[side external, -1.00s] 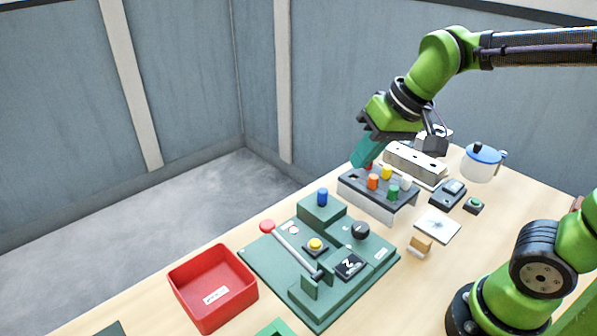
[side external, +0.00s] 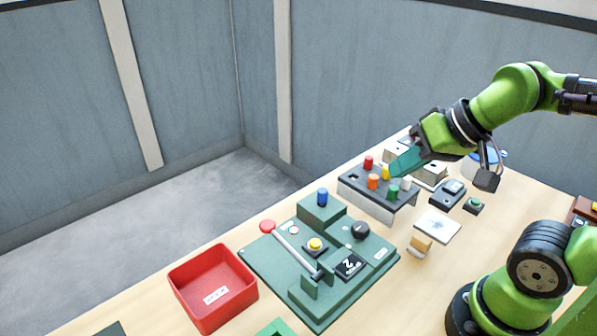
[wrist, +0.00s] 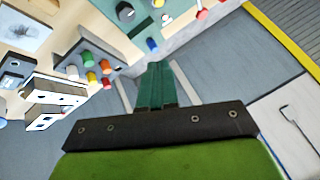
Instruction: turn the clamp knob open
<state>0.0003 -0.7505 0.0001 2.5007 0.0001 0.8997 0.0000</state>
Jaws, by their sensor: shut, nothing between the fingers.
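A round black knob (side external: 360,230) stands on the green fixture board (side external: 350,290) in the side view; I take it for the clamp knob. It also shows at the top of the wrist view (wrist: 126,12). How far it is turned cannot be told. My gripper (side external: 393,171) has teal fingers, shut and empty. It is tilted, with its tips by the peg block, behind and to the right of the knob and well apart from it. In the wrist view the shut fingers (wrist: 155,66) point toward the board.
A grey block (side external: 350,192) with several coloured pegs lies close below my fingers. The board also carries a red-ended lever (side external: 267,226), a blue peg (side external: 322,197) and a yellow button (side external: 315,244). A red bin (side external: 185,297) is at the left. A blue-lidded jug stands behind my arm.

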